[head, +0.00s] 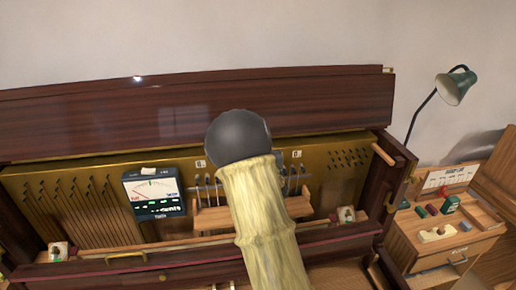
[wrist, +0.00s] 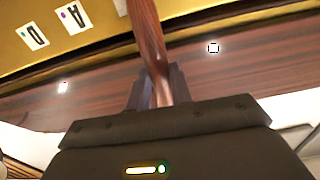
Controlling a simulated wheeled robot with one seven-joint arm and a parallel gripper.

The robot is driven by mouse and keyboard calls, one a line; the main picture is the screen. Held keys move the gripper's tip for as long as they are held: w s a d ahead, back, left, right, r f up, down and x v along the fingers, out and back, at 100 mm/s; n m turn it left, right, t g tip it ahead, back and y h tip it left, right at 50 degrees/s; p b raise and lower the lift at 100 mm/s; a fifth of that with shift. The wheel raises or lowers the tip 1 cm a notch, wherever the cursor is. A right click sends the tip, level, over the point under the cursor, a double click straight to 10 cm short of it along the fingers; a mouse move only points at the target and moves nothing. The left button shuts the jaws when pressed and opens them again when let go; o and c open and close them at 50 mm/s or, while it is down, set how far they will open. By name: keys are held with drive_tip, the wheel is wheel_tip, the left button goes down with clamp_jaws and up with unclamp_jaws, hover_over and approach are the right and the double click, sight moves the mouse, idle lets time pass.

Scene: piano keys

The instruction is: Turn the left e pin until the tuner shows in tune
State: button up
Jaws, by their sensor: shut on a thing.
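My gripper (wrist: 158,88) shows in the wrist view, its dark fingers shut on a reddish-brown wooden handle (wrist: 146,30) that runs up out of the frame. The handle's far end, and whether it sits on a pin, is out of view. In the head view my arm hides the gripper and the middle of the pin area. The tuner (head: 153,192) is a dark box with a pale dial, left of my arm; its reading is too small to tell. Several pins (head: 208,187) stand just left of my arm, below a small letter card (head: 200,163). The left e pin cannot be singled out.
The open piano has a dark lid panel (head: 90,115) behind and a front rail (head: 100,267). A side cabinet (head: 444,242) with small items and a green lamp (head: 455,86) stand at right. Letter cards A (wrist: 73,17) and D (wrist: 33,37) show in the wrist view.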

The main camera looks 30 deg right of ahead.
drive_tip(key=shift+s+d+m+b, duration=0.25)
drive_tip(key=shift+d+m+b, duration=0.55)
drive_tip(key=shift+d, duration=0.35)
drive_tip(key=shift+s+d+f+m+b, duration=0.1)
drive_tip(key=shift+d+m+b, duration=0.15)
drive_tip(key=shift+m+b, duration=0.2)
idle(0.4)
drive_tip(key=o, duration=1)
drive_tip(key=shift+o, duration=0.2)
drive_tip(key=shift+a+f, duration=0.1)
drive_tip(key=b+v, duration=0.3)
drive_tip(key=v, duration=0.6)
